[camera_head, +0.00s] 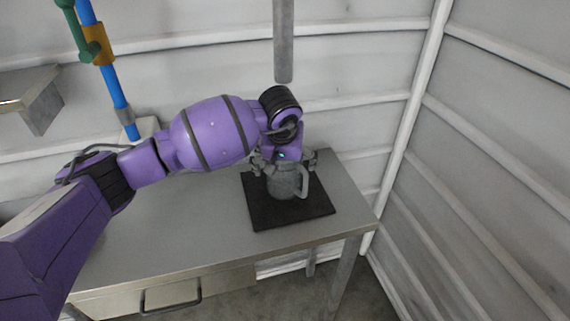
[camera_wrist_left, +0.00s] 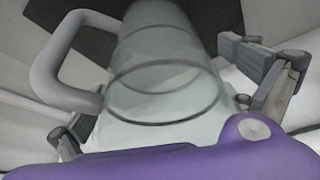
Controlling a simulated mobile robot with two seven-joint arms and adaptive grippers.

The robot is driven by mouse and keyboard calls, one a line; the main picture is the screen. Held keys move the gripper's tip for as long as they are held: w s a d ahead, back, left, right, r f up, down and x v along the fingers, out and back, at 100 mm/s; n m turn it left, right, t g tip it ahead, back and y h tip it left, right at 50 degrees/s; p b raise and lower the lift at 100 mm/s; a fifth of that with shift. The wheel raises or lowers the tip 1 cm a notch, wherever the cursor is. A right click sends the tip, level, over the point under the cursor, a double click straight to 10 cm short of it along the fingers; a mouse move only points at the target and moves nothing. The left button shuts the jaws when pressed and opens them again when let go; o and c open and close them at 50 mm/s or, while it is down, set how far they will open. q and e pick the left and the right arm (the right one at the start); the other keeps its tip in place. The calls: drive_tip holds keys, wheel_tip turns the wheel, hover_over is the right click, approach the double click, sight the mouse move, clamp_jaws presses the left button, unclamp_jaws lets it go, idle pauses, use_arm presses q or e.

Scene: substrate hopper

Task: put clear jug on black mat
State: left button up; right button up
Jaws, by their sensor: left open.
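The clear jug (camera_head: 285,184) is upright on the black mat (camera_head: 262,213), with its handle to the right in the head view. In the left wrist view, the jug (camera_wrist_left: 160,75) fills the middle, and its handle is on the left. My left gripper (camera_head: 284,160) is at the top of the jug. Its fingers are spread on either side of the jug, open, with a visible gap on the right side in the wrist view. My right gripper is not in view.
The mat lies near the right end of a grey metal table (camera_head: 190,235) with a drawer below. The table's left part is mostly bare. A grey vertical pipe (camera_head: 283,45) hangs above the back edge. A blue pole (camera_head: 112,85) stands at the left. Ribbed walls close off the back and right.

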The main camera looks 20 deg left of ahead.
use_arm(q)
drive_tip(key=shift+r, duration=0.6)
drive_tip(key=v, duration=1.1)
drive_tip(key=shift+s, duration=0.2)
